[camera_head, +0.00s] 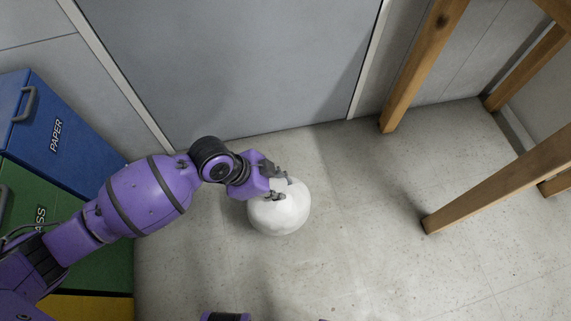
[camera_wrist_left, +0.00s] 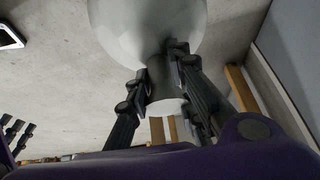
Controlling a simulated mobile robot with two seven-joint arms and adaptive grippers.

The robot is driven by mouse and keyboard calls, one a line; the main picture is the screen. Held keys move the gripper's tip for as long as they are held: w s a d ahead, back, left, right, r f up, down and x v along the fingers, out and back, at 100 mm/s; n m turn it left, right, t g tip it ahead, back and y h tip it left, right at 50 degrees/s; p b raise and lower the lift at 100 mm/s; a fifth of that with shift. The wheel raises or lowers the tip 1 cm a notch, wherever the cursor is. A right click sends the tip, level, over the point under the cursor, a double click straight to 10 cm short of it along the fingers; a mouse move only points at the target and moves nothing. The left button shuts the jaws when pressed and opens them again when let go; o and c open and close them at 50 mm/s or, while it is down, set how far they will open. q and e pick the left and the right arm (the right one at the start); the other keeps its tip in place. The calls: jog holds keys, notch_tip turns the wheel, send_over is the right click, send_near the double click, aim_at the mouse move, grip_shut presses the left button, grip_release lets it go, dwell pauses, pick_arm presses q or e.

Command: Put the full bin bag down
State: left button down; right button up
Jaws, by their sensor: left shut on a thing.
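The full bin bag (camera_head: 280,208) is a round white bag, in front of the grey door in the head view. My left gripper (camera_head: 275,187) comes in from the left, at the bag's top. In the left wrist view, its two fingers (camera_wrist_left: 162,80) are shut on the gathered neck of the bag (camera_wrist_left: 148,25), and a white flap shows past them. I cannot tell whether the bag's underside touches the floor. Dark jointed fingers at the left edge of the left wrist view look like my right gripper (camera_wrist_left: 15,132); its opening is unclear.
A blue PAPER bin (camera_head: 60,125), a green bin (camera_head: 105,265) and a yellow one (camera_head: 90,308) stand at the left. A grey door (camera_head: 240,65) is behind the bag. Wooden legs (camera_head: 500,180) stand at the right. The concrete floor (camera_head: 365,245) between is clear.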

pick_arm(q)
jog(key=w+d, duration=0.1)
jog(key=w+b, duration=0.1)
jog(key=w, duration=0.1)
jog(key=w+d+f, duration=0.1)
jog(key=shift+w+d+b, duration=0.2)
jog(key=shift+d+b, duration=0.1)
jog(key=shift+b, duration=0.05)
jog(key=w+f+b, duration=0.1)
jog(key=w+d+f+b, duration=0.1)
jog(key=w+f, duration=0.1)
jog(key=f, duration=0.1)
jog(key=shift+d+b, duration=0.4)
jog(key=shift+w+d+f, duration=0.15)
jog(key=shift+f, duration=0.15)
jog(key=f, duration=0.1)
jog(key=f+b, duration=0.2)
jog(key=shift+w+d+f, duration=0.15)
jog(key=shift+w+f, duration=0.15)
pick_arm(e)
jog(key=x, duration=0.6)
jog(key=shift+s+f+n, duration=0.2)
jog(key=shift+s+n, duration=0.15)
jog(key=shift+n, duration=0.05)
pick_arm(q)
jog(key=c, duration=1.5)
grip_release()
jog(key=shift+f, duration=0.1)
pick_arm(e)
jog(key=shift+d, duration=0.1)
